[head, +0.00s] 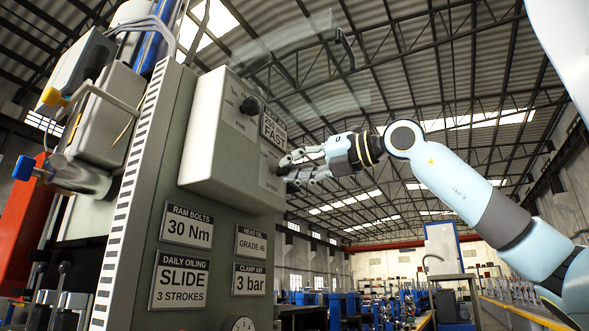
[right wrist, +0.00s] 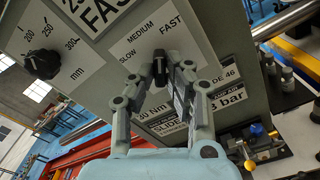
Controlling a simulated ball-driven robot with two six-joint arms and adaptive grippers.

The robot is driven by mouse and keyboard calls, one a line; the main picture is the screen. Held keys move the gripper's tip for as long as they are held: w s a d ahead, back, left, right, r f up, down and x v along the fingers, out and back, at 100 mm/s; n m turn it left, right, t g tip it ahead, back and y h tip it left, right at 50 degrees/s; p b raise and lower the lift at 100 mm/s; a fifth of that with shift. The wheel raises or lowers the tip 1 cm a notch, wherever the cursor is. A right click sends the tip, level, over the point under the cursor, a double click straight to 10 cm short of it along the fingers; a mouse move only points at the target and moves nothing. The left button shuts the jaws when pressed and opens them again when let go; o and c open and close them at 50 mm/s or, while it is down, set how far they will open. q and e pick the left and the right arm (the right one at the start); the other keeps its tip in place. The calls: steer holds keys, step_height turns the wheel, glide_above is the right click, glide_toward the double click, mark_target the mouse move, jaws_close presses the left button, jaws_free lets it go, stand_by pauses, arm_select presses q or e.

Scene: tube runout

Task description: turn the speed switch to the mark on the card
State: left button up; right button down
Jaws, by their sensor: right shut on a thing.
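The speed switch is a small black knob (right wrist: 160,70) on the grey control box (head: 215,150), with SLOW, MEDIUM and FAST printed around it. My right gripper (head: 287,168) is shut on this knob; in the right wrist view its fingertips (right wrist: 160,75) sit on either side of it. In the head view the fingers mostly hide the knob. I cannot tell for certain which word its pointer faces. The card (head: 273,131) is a white plate above the switch that reads FAST on its lower line; it also shows in the right wrist view (right wrist: 103,14). My left gripper is not in view.
A second black knob (right wrist: 42,65) with a millimetre scale sits beside the card. Plates for ram bolts (head: 187,227), slide oiling (head: 179,281), head oil (head: 250,243) and clamp air (head: 248,280) are on the machine below the box.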

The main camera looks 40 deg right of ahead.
steer(key=shift+m, duration=1.1)
steer(key=c, duration=1.3)
jaws_free()
steer(key=shift+c, duration=0.2)
steer(key=shift+s+f+b, duration=0.1)
steer(key=shift+s+b, duration=0.05)
steer(key=shift+b, duration=0.15)
steer(key=b+v, duration=0.4)
steer(key=v, duration=0.1)
steer(key=shift+s+d+b, duration=0.15)
steer(key=shift+s+b, duration=0.2)
steer(key=shift+b, duration=0.05)
